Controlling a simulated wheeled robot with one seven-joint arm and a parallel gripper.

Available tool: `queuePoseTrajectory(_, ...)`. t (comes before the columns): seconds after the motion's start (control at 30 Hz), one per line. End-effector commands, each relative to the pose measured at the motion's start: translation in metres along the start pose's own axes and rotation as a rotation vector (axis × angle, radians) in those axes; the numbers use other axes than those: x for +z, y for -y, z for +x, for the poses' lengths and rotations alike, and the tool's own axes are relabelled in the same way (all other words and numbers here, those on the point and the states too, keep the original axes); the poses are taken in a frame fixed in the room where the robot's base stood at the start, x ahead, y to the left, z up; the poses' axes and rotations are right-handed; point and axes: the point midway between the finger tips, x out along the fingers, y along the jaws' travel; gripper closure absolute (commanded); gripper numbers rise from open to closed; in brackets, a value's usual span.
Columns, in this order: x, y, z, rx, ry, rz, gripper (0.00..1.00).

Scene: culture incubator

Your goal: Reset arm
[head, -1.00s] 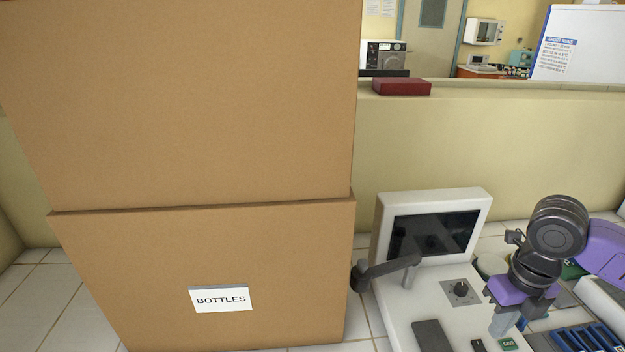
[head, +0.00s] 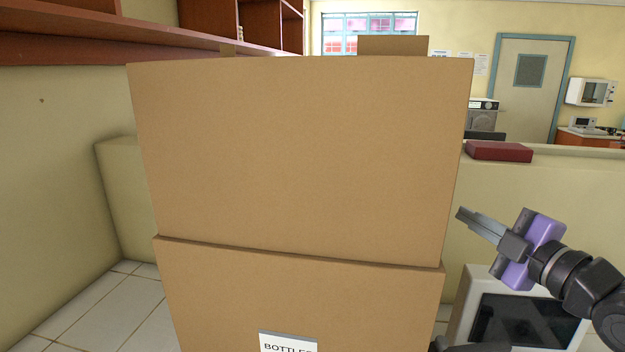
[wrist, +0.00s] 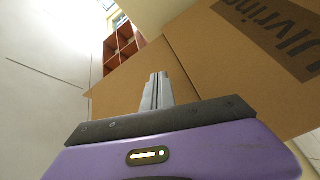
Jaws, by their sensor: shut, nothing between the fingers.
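My gripper (head: 480,225) is at the right of the head view, in front of the low wall and beside the right edge of the upper cardboard box. Its grey fingers are together, with nothing between them, and point left toward the box. In the wrist view my gripper (wrist: 157,90) also shows its two fingers closed side by side. I cannot tell the exact gap between the fingertips and the box.
A large upper cardboard box (head: 300,150) rests on a lower box (head: 250,300) labelled BOTTLES. A machine with a screen (head: 525,320) stands below my arm. A dark red box (head: 499,151) lies on the low wall. A brown shelf (head: 90,50) is at upper left.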

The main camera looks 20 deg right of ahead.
Motion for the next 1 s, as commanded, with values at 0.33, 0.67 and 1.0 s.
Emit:
queuePoseTrajectory(0.33,-0.054,-0.049,-0.018,0.449,-0.187,0.616,1.00)
queuePoseTrajectory(0.67,-0.055,0.004,-0.062,0.659,-0.222,1.068,1.00)
queuePoseTrajectory(1.0,-0.067,0.115,-0.124,0.667,-0.113,1.331,1.00)
